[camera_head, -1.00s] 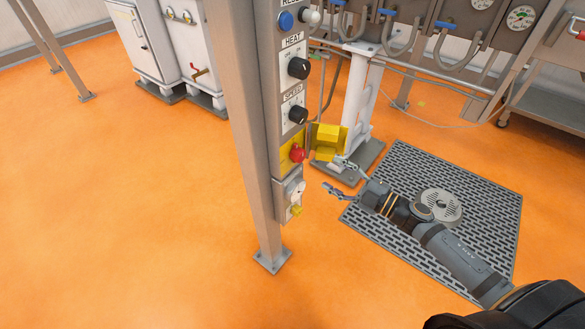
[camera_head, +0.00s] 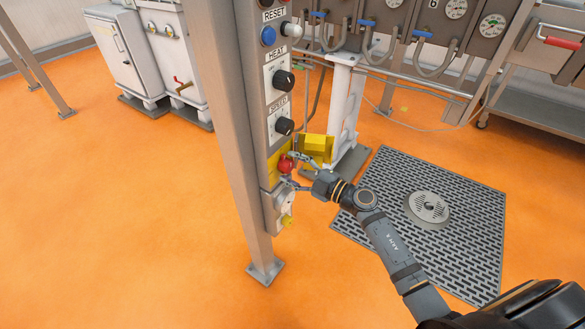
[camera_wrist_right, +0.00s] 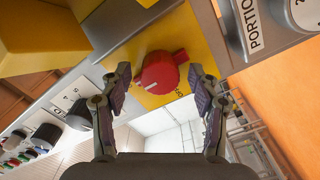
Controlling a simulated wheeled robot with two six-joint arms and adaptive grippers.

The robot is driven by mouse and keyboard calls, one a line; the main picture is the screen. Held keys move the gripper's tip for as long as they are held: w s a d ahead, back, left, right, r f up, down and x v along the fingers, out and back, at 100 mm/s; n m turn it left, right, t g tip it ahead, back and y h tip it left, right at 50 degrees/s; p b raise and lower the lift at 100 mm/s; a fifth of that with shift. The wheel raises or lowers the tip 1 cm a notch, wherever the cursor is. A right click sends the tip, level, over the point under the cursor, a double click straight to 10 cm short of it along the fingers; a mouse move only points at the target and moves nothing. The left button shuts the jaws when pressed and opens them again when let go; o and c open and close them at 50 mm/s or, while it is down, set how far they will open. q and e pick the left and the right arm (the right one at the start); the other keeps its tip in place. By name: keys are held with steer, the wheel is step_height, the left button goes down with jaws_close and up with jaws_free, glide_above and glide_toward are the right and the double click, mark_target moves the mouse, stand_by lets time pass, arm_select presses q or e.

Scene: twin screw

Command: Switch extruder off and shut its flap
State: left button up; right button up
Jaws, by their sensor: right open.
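The red switch knob (camera_head: 286,166) sits on a yellow plate low on the control column. Its yellow flap (camera_head: 316,148) stands open, sticking out to the right of the plate. My right gripper (camera_head: 290,169) is open at the knob, one finger above it and one below. In the right wrist view the red knob (camera_wrist_right: 163,72) lies between and just beyond the two open fingertips (camera_wrist_right: 160,80); I cannot tell if they touch it. The flap (camera_wrist_right: 45,28) fills the upper left there.
Above the knob are black HEAT (camera_head: 283,80) and lower (camera_head: 284,126) dials and a blue RESET button (camera_head: 268,36). A white pedestal (camera_head: 345,105) stands behind the flap. The orange floor left is clear.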

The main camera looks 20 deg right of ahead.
steer(key=shift+d, duration=0.1)
steer(key=c, duration=1.2)
steer(key=shift+r, duration=0.1)
